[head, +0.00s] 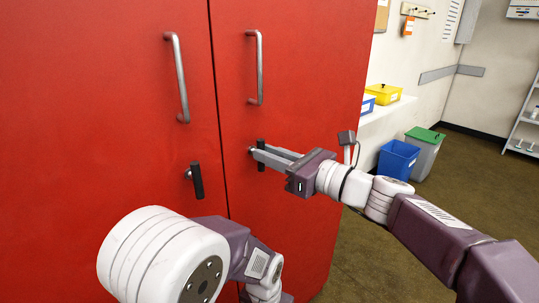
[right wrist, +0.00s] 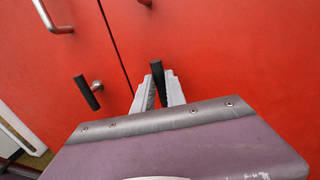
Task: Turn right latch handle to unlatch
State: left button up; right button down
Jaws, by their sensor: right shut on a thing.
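The right latch handle (head: 261,141) is a small black bar on the right red cabinet door (head: 310,70). It stands about upright in the head view, with its middle partly covered by my fingers. My right gripper (head: 262,155) comes in from the right and is shut on this handle. In the right wrist view, the handle's black top (right wrist: 157,72) sticks up between the two grey fingers (right wrist: 158,95).
Two metal pull handles sit above the latches, one on the left door (head: 180,80) and one on the right (head: 259,70). A blue bin (head: 397,160) and a grey bin with a green lid (head: 425,150) stand beyond the cabinet. Open floor lies to the right.

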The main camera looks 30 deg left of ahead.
jog(key=n+h+b, duration=0.1)
jog(key=n, duration=0.3)
jog(key=n+t+b, duration=0.1)
jog(key=n+b, duration=0.1)
jog(key=n, duration=0.2)
jog(key=s+n+h+b, duration=0.1)
jog(key=n, duration=0.3)
jog(key=shift+s+a+f+t+h, duration=0.1)
jog(key=shift+a+f+t+h, duration=0.1)
jog(key=shift+t+h, duration=0.15)
jog(key=shift+n+t+b, duration=0.45)
jog(key=shift+n+b, duration=0.45)
jog(key=shift+n, duration=0.9)
jog(key=c, duration=1.4)
grip_release()
jog(key=shift+o, duration=0.2)
